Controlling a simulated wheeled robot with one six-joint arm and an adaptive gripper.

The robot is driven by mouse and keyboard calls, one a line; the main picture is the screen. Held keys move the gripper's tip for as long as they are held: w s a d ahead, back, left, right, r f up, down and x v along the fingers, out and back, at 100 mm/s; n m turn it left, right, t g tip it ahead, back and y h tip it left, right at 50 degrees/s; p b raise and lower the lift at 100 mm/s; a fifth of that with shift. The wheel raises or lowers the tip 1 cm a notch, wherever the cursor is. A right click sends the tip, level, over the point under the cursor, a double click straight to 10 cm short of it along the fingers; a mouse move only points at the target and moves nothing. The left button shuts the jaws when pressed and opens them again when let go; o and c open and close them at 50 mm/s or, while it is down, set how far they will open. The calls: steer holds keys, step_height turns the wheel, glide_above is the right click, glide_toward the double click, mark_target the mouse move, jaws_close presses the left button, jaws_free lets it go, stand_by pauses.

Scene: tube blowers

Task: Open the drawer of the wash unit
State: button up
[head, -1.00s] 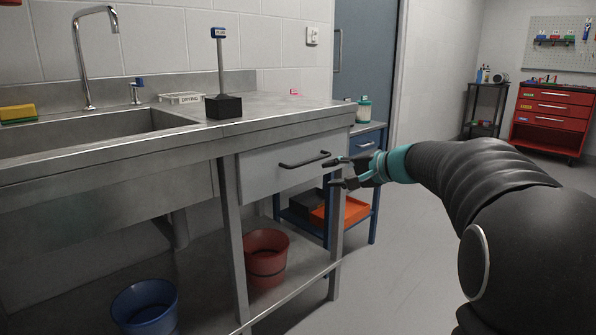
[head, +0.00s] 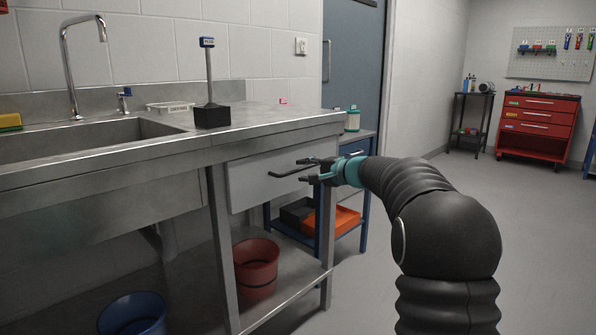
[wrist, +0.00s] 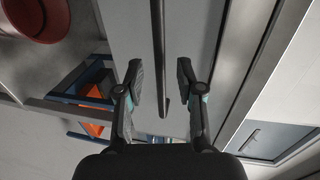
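The wash unit (head: 165,152) is a steel bench with a sink, on the left of the head view. Its pale grey drawer front (head: 248,184) sits under the worktop at the right end and looks shut. A dark bar handle (head: 285,174) runs across the drawer front and also shows in the wrist view (wrist: 157,30). My gripper (head: 304,170) is open at the right end of the handle. In the wrist view the fingertips (wrist: 160,75) lie on either side of the bar, with gaps visible. I cannot tell how deep the bar sits between them.
A steel leg (head: 328,240) stands below the drawer's right end. A red bucket (head: 256,270) and a blue bucket (head: 135,315) are beneath the bench. A blue-framed cart with an orange tray (head: 338,220) stands close behind. The floor (head: 540,240) to the right is clear.

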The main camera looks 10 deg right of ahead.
mark_target(300, 170)
steer(key=shift+x, duration=1.55)
jaws_close()
steer(key=shift+a, duration=0.1)
